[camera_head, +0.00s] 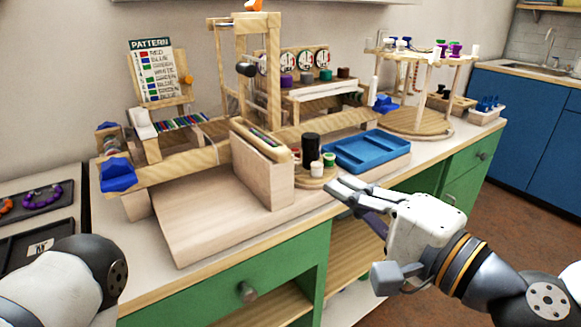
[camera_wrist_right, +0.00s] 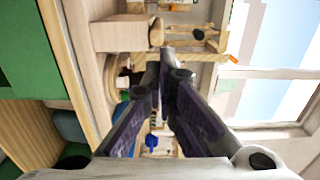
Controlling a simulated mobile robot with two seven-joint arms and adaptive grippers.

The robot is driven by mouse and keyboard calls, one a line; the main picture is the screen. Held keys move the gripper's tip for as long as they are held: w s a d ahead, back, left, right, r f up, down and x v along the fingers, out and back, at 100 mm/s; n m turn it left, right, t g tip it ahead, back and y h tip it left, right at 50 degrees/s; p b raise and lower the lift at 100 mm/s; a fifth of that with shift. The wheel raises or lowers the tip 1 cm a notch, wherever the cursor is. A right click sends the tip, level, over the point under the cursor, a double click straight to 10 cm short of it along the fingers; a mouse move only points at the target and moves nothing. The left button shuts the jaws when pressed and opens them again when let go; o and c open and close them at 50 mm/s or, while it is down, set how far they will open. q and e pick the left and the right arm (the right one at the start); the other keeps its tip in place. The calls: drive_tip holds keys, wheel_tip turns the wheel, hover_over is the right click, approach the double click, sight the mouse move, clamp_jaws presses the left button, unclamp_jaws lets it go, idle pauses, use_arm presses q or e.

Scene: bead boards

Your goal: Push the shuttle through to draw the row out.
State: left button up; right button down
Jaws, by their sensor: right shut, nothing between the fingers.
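A wooden bead loom (camera_head: 185,160) stands on the counter, with a blue knob (camera_head: 118,174) at its left front end and colored strands (camera_head: 182,123) behind its front bar. In front of its bar stands an upright pale wooden block (camera_head: 262,178) with a slotted top holding a dark strip. I cannot tell for certain which part is the shuttle. My right gripper (camera_head: 336,190) is shut and empty at the counter's front edge, right of the block and apart from it. Its closed fingers also show in the right wrist view (camera_wrist_right: 165,85). My left arm shows at lower left, its gripper out of frame.
A round wooden stand (camera_head: 316,172) with a black cylinder and small spools sits right of the block. A blue tray (camera_head: 367,150) lies behind my right gripper. A pattern board (camera_head: 152,70) and a round-based bead rack (camera_head: 415,122) stand farther back. A flat board (camera_head: 190,225) fills the front.

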sight(286, 154)
drive_tip(key=x, duration=1)
drive_tip(key=shift+w+a+r, duration=0.15)
drive_tip(key=shift+w+a, duration=0.1)
